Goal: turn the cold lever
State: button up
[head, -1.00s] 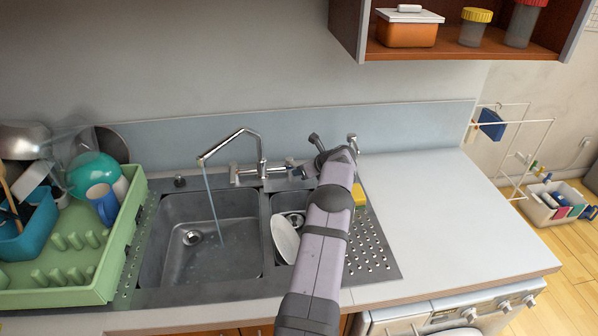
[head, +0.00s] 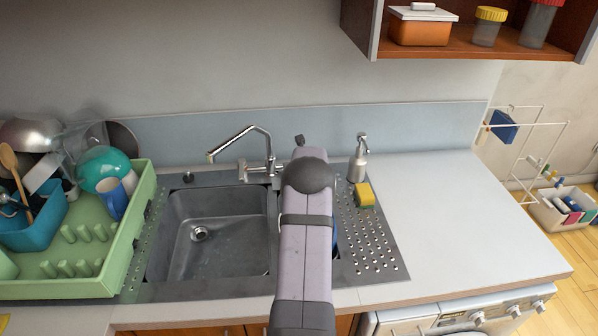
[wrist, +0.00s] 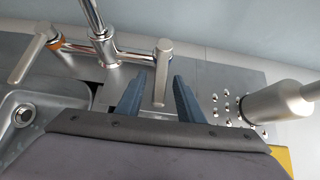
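The chrome faucet (head: 256,150) stands behind the sink, and no water runs from its spout. In the wrist view the faucet (wrist: 98,35) has a lever at each end. The right lever (wrist: 162,72), taken as the cold one, points toward me. My gripper (wrist: 158,76) is open, with one blue-grey finger on each side of this lever. I cannot tell whether either finger touches it. The left lever (wrist: 33,58) has an orange ring at its base. In the head view my own arm hides the gripper and the right lever.
The empty large basin (head: 215,240) is left of my arm; the small basin is mostly hidden. A soap dispenser (head: 359,160) and yellow-green sponge (head: 365,195) are close on the right. A green dish rack (head: 85,270) stands left. The right counter (head: 450,220) is clear.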

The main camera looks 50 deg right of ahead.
jog(key=shift+s+a+r, duration=0.1)
jog(key=shift+s+r, duration=0.05)
jog(key=shift+b+v, duration=0.55)
jog(key=shift+v, duration=0.2)
jog(key=b+v, duration=0.1)
jog(key=v, duration=0.5)
dwell(0.7)
